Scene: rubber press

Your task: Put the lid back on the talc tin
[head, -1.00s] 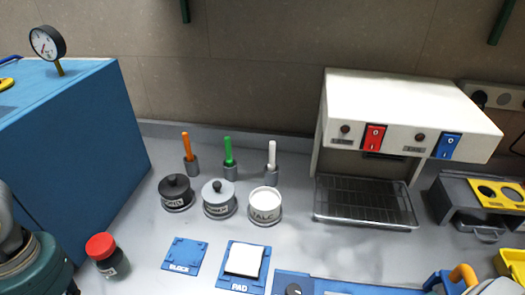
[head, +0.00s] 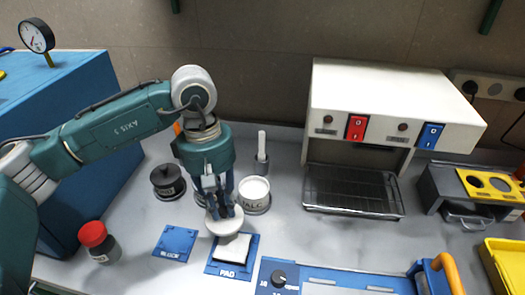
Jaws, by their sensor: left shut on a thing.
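The white talc tin (head: 254,198) stands on the bench, open, with white powder at its top. My left gripper (head: 220,212) points down just in front and left of the tin, apart from it in the picture. It is shut on a pale round lid (head: 223,224), which it holds above the back of the blue pad plate (head: 213,268). The fingers cover the lid's middle. My right gripper is not in view.
A dark lidded tin (head: 167,181) stands at left; the grey tin is mostly hidden behind my gripper. A white stick in a holder (head: 262,158) stands behind the talc tin.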

